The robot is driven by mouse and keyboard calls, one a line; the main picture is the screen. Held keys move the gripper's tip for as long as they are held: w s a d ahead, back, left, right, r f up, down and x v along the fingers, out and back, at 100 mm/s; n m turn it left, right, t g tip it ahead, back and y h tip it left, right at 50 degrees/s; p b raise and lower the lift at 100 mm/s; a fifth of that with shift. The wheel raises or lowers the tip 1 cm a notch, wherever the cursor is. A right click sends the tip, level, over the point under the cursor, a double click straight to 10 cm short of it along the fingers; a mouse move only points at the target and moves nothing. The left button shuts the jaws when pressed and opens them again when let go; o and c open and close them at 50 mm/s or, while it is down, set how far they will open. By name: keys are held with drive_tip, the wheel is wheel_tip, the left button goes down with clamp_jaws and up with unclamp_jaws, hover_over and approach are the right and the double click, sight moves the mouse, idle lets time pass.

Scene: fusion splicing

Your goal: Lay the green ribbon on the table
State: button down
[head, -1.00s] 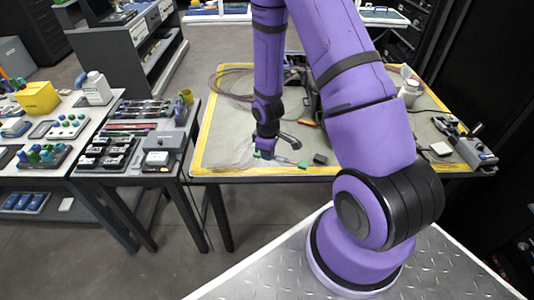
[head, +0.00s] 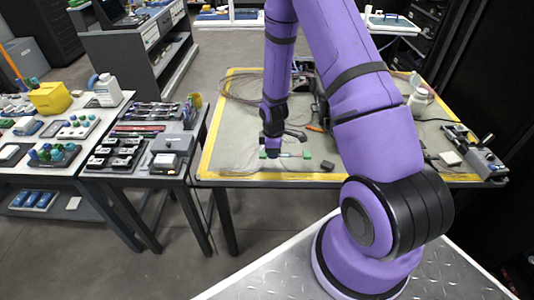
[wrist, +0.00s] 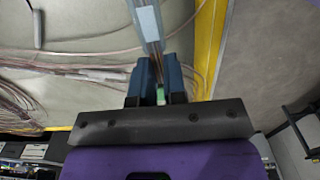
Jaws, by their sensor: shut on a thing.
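The green ribbon (head: 307,154) shows in the head view as a thin piece with a green block at its right end and another green spot (head: 263,155) by my gripper. My gripper (wrist: 159,78) is shut on it near one end. In the wrist view the ribbon (wrist: 149,25) runs away from the blue fingertips, with a pale sleeve on it, and a green bit shows between the fingers. In the head view my gripper (head: 272,148) is over the front part of the table (head: 225,150). The gap between ribbon and table is hard to judge.
A small dark block (head: 327,165) lies right of the ribbon. Coiled fibres (head: 240,85) lie at the back left of the table. A grey device (head: 478,158) and white bottle (head: 418,98) are at the right. Bare mat lies left of my gripper.

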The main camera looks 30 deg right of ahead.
drive_tip(key=w, duration=0.4)
drive_tip(key=shift+w+f, duration=0.1)
drive_tip(key=shift+f, duration=1.85)
drive_tip(key=shift+f, duration=0.1)
drive_tip(key=c, duration=1.2)
unclamp_jaws()
